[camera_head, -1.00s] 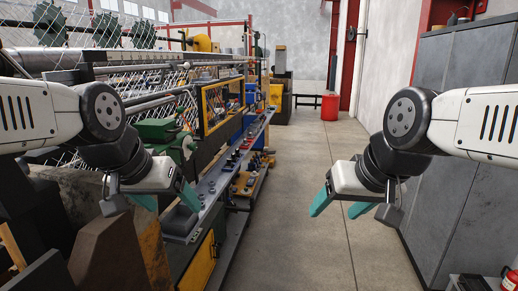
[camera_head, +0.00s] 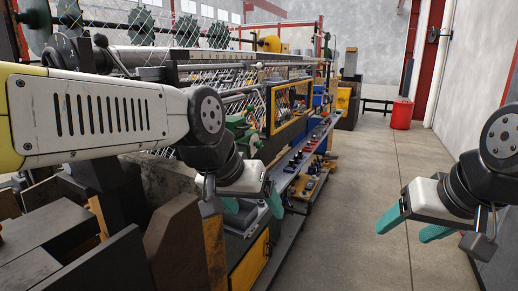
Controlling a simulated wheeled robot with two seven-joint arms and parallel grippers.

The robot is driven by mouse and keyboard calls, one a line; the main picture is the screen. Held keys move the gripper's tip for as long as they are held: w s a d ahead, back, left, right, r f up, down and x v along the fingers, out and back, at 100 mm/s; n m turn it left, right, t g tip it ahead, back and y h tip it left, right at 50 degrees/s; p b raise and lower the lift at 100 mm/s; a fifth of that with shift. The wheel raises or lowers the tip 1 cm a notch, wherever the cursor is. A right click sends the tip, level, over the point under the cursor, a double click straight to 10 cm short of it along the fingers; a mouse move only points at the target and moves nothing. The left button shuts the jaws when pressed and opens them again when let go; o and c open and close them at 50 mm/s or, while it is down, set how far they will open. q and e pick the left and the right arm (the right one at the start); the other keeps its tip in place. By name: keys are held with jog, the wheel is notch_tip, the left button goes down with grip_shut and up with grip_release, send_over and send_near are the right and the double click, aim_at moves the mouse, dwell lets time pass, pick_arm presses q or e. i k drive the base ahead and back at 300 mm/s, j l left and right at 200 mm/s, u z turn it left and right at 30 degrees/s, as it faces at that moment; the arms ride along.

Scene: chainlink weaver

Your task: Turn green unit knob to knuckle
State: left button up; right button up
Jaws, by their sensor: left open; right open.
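A green machine unit (camera_head: 238,131) stands on the near end of the chain-link weaving machine, just behind and above my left gripper. Its knob is too small to tell apart, and my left arm hides part of the area. My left gripper (camera_head: 257,207) has teal fingers, is open and empty, and hangs near the machine's control ledge (camera_head: 310,152). I cannot tell whether it touches anything. My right gripper (camera_head: 410,226) is open and empty over the bare floor, well right of the machine.
A concrete aisle (camera_head: 355,200) runs clear between the machine and the right wall. A red bin (camera_head: 401,114) stands far down it. Dark blocks and panels (camera_head: 175,245) crowd the lower left. A yellow-framed panel (camera_head: 291,107) is on the machine's side.

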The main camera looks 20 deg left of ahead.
aim_at(258, 145)
jog(key=i+l+u, duration=0.15)
jog(key=i+u, duration=0.25)
jog(key=i+l+u, duration=0.25)
jog(key=u, duration=0.15)
